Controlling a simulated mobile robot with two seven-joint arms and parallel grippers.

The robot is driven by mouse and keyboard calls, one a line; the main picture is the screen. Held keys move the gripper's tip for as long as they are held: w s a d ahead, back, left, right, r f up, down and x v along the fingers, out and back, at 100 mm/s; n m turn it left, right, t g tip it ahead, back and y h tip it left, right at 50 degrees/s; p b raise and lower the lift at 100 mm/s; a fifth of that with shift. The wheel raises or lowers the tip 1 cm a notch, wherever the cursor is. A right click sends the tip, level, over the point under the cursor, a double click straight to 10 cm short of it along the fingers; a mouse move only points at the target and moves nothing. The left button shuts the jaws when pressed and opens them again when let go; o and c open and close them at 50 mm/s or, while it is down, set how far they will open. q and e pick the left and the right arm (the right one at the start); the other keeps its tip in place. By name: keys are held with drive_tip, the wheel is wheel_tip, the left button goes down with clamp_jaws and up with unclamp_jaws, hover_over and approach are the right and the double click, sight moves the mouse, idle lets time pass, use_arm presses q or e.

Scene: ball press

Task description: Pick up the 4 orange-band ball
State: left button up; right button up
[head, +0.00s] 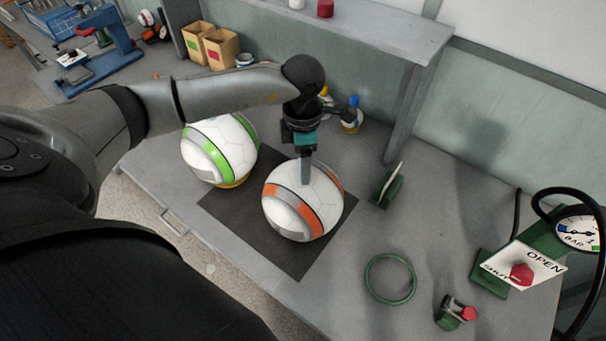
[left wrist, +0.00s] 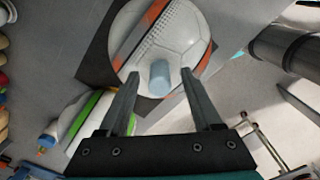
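The white ball with orange and grey bands (head: 286,214) rests on a dark mat (head: 290,262) on the grey workbench. My left gripper (head: 305,180) points down over this ball, its fingers overlapping the ball's upper part in the head view. In the left wrist view the ball (left wrist: 185,38) lies ahead of the two spread fingers. A short pale blue-grey cylinder (left wrist: 159,78) shows against the ball between the fingertips. The left gripper is open, with nothing clasped. I cannot tell whether the fingers touch the ball. My right gripper is in neither view.
A green-band ball (head: 232,142) stands close on the left. A green upright piece (head: 387,188), a green ring (head: 369,279), a red-knobbed fitting (head: 452,314) and an OPEN/SHUT valve panel (head: 543,262) are on the right. A shelf (head: 385,32) overhangs the back.

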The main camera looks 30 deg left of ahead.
use_arm(q)
clamp_jaws()
idle(0.3)
drive_tip(key=shift+r, duration=0.1)
idle(0.8)
